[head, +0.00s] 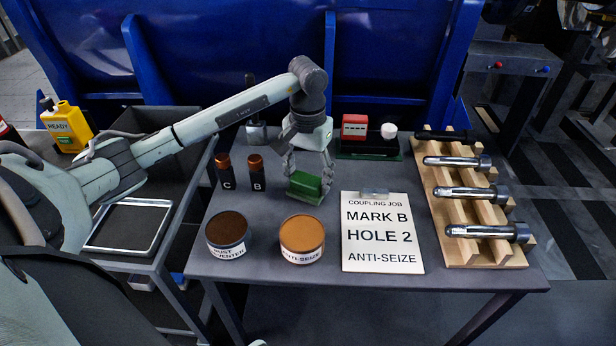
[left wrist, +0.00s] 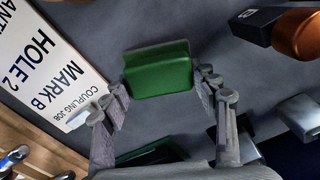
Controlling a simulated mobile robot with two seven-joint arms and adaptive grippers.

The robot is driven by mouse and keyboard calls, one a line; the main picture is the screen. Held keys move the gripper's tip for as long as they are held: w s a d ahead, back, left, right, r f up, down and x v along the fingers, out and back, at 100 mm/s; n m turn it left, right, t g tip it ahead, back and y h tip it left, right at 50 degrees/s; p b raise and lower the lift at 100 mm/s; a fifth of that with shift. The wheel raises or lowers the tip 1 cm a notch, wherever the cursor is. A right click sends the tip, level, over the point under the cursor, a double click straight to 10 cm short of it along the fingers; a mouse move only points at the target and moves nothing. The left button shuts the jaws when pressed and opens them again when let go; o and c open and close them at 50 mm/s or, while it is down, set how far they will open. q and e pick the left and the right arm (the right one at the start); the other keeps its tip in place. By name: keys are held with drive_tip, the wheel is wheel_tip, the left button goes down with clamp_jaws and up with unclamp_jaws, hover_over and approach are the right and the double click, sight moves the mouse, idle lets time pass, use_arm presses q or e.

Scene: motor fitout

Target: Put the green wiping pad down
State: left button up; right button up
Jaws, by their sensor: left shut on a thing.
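The green wiping pad (head: 305,187) is a small green block at the middle of the grey table (head: 245,272). My left gripper (head: 309,172) points down with its fingers on the two sides of the pad. In the left wrist view, the pad (left wrist: 160,72) sits between the fingertips of my left gripper (left wrist: 163,84), which is shut on it. The pad is at or close above the table top; I cannot tell if it touches. My right gripper is not in view.
Bottles C (head: 224,172) and B (head: 256,173) stand left of the pad. A dark tin (head: 228,233) and an orange-topped tin (head: 302,237) stand in front. A job card (head: 381,232) lies right, beside a wooden rack (head: 481,251) of metal shafts. A red block (head: 354,127) is behind.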

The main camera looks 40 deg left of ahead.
sight(308, 177)
use_arm(q)
drive_tip(key=shift+f, duration=0.1)
drive_tip(key=o, duration=1.3)
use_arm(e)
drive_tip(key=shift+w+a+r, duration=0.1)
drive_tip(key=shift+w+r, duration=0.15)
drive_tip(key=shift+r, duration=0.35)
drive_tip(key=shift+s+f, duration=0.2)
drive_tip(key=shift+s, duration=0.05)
use_arm(q)
wheel_tip(308, 177, up, 2)
drive_tip(key=shift+r, duration=0.2)
wheel_tip(308, 177, up, 10)
drive_tip(key=shift+f, duration=0.1)
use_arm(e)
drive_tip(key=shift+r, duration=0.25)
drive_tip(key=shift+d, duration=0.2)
